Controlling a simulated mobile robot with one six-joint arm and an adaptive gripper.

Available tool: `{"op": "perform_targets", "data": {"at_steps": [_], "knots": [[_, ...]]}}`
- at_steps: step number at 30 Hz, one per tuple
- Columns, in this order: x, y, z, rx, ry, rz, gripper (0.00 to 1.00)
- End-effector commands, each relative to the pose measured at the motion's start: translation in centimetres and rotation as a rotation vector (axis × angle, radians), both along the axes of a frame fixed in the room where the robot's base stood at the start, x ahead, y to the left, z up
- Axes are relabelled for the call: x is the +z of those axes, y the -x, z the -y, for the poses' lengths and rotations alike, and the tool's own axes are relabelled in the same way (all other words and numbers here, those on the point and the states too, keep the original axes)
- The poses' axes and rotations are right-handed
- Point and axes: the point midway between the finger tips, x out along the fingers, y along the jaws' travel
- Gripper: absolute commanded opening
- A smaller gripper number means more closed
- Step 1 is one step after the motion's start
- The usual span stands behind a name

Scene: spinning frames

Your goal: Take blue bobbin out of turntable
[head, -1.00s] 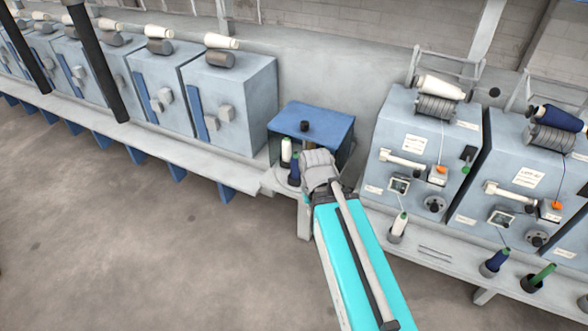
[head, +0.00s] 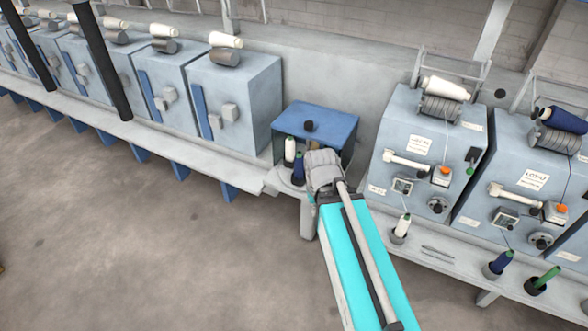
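The turntable (head: 284,180) sits under the blue-topped housing, and only its left front edge shows. The blue bobbin (head: 298,166) stands upright on it, just left of my gripper (head: 312,172). A white bobbin with a green tip (head: 289,151) stands behind and left of the blue one. My gripper is at the front of the housing, right beside the blue bobbin. Its fingers are hidden by the grey wrist and arm, so I cannot tell if they touch the bobbin.
A blue-topped housing (head: 330,118) with a black knob stands over the turntable. Grey machines line the bench on both sides. A white bobbin (head: 402,226), a dark blue bobbin (head: 500,262) and a green bobbin (head: 545,278) stand along the right front. The floor in front is clear.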

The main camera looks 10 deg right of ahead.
Motion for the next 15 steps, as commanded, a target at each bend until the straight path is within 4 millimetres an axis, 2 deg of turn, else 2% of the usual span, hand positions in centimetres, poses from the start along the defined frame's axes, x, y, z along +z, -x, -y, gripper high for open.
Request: {"op": "perform_targets", "data": {"at_steps": [2,8,15], "knots": [[0.0,0.0,0.0,0.0,0.0,0.0,0.0],[-0.5,-0.2,0.1,-0.009,0.011,0.005,0.37],[-3.0,-1.8,0.9,-0.075,0.094,0.047,0.82]]}}
